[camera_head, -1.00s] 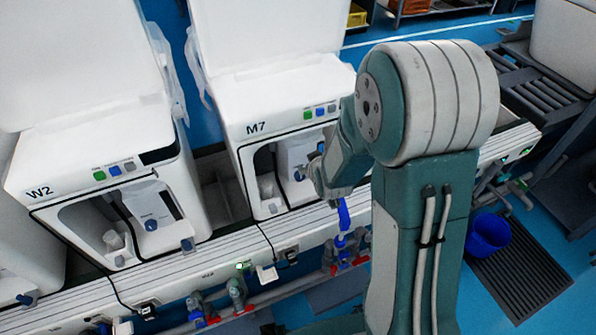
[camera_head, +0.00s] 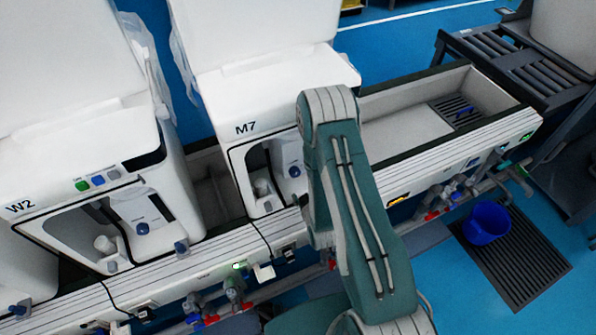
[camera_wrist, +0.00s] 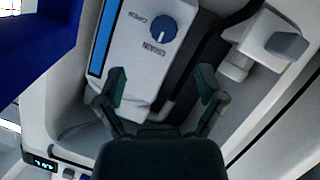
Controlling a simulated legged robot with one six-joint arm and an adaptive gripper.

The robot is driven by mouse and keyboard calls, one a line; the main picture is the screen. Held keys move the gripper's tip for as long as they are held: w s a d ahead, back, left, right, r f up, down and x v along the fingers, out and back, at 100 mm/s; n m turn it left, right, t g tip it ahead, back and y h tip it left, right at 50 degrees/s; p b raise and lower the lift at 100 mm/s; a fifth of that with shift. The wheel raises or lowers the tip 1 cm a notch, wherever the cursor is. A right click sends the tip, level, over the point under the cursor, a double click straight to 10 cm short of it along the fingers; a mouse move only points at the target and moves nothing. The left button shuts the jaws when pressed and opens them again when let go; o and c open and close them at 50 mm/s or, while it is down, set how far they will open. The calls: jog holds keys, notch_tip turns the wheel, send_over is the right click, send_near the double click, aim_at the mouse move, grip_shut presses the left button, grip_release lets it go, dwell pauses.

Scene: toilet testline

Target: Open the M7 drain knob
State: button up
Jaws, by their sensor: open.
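The white M7 unit (camera_head: 222,92) stands at the middle of the head view with its front bay open. Its blue drain knob (camera_head: 294,171) shows small at the right of that bay, beside my arm. In the wrist view the round blue knob (camera_wrist: 163,29) has a pale pointer mark and sits on a white panel (camera_wrist: 140,65) with upside-down "DRAIN" and "OPEN" lettering. My gripper (camera_wrist: 161,88) is open and empty. Its two dark fingers are spread, and the knob appears beyond the fingertips, not touched. My arm hides the gripper in the head view.
The W2 unit (camera_head: 83,175) stands to the left with a similar knob (camera_head: 142,228). In the wrist view a white fitting with a grey block (camera_wrist: 287,45) is at upper right, and a large blue shape (camera_wrist: 40,45) fills upper left. A blue bucket (camera_head: 487,222) stands at right.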

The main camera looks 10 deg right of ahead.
aim_at(296, 174)
jog(key=x, duration=1)
jog(key=shift+a, duration=0.15)
jog(key=shift+w+a, duration=0.1)
jog(key=c, duration=1.2)
